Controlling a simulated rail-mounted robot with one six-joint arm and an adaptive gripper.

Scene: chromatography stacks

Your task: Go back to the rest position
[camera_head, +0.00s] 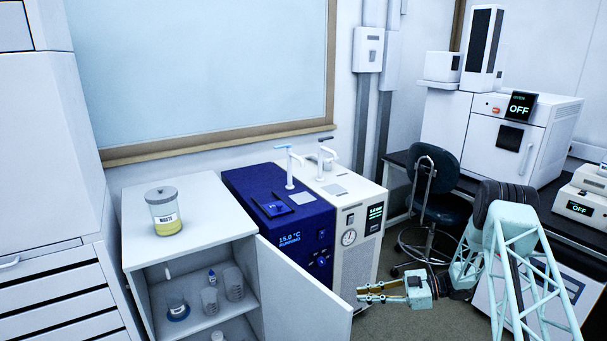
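My gripper (360,293) is at the lower right of the middle, in front of the white unit with the gauge. It points left, and its two fingers are apart with nothing seen between them. My pale green lattice arm (510,235) bends down to it from the right. The gripper is to the right of the open cabinet door (300,295) and appears clear of it.
A white cabinet (190,205) bears a waste jar (165,222) with yellow liquid; glassware stands inside. A blue chiller (265,215) and white gauge unit (365,215) adjoin it. A dark chair (435,175) stands behind my arm. Instruments reading OFF (510,140) line the right bench.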

